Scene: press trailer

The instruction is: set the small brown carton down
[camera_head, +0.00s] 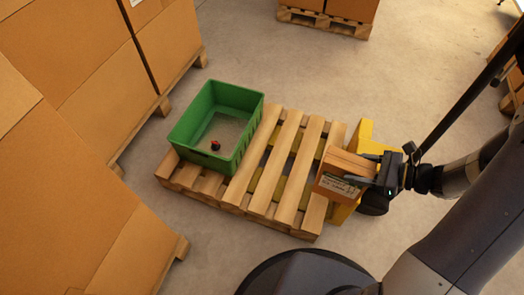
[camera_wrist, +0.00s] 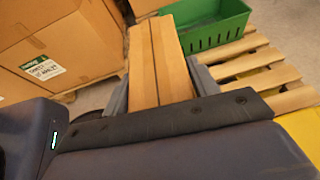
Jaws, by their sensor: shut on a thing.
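The small brown carton (camera_head: 340,170) has a white and green label on its side. My gripper (camera_head: 366,182) is shut on it, with one finger on each side. In the head view the carton is at the right end of the wooden pallet (camera_head: 262,190), in front of the yellow pallet truck. I cannot tell whether it touches the boards or hangs above them. In the wrist view the carton (camera_wrist: 160,62) stands out between the two grey fingers (camera_wrist: 162,90), its taped seam facing the camera.
A green crate (camera_head: 180,128) with a small red and black thing (camera_head: 215,145) inside stands on the pallet's left part. Bare slats lie between crate and carton. The yellow pallet truck (camera_head: 365,140) is at the right. Large stacked cartons (camera_head: 90,75) fill the left side.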

